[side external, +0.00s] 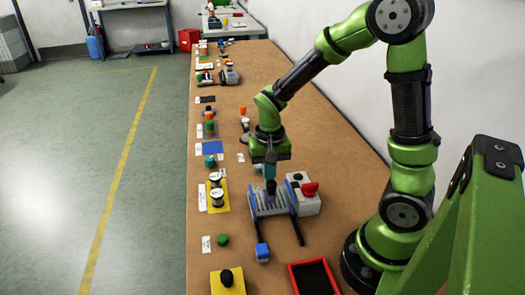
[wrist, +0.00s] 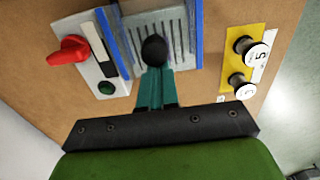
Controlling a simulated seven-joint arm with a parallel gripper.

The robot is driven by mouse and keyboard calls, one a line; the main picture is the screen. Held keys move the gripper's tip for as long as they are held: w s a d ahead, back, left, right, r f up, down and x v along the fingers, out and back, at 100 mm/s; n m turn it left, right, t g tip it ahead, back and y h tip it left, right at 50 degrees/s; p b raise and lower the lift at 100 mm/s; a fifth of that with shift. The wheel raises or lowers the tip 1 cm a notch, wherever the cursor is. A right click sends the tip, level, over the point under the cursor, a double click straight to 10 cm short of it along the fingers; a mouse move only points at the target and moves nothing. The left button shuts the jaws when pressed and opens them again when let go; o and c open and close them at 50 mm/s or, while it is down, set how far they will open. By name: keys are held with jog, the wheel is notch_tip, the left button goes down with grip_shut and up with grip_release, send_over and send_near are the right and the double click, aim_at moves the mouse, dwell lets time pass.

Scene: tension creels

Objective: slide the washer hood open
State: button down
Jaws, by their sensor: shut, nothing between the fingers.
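The washer hood (side external: 266,205) looks like a grey slotted panel between two blue side strips, on dark rails running toward the front. It also shows at the top of the wrist view (wrist: 178,22). A black round knob (wrist: 154,50) shows over the panel, right at my fingertips; it also shows in the side view (side external: 270,188). My gripper (side external: 270,177) points down above the panel, its teal fingers (wrist: 155,80) together with nothing held between them. Whether the fingertips touch the knob cannot be told. The fingers hide part of the panel.
A grey box with a red handle (side external: 311,188) stands right beside the hood. Also near are a yellow plate with spools (side external: 225,197), a red-rimmed tray (side external: 291,267) and a yellow block (side external: 239,285).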

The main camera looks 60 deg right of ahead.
jog(key=s+a, duration=0.5)
jog(key=shift+s+a, duration=0.2)
jog(key=shift+a, duration=0.05)
dwell(1.9)
jog(key=shift+d, duration=0.1)
jog(key=shift+w+d+r, duration=0.1)
jog(key=shift+w+d, duration=0.35)
jog(key=shift+w, duration=0.1)
notch_tip(320, 180, up, 7)
dwell(0.6)
notch_tip(320, 180, up, 10)
jog(key=n+t+y, duration=0.2)
jog(key=n+t, duration=0.3)
jog(key=t, duration=0.2)
send_over(274, 203)
jog(key=s+a, duration=0.3)
jog(key=s, duration=0.1)
jog(key=shift+w, duration=0.15)
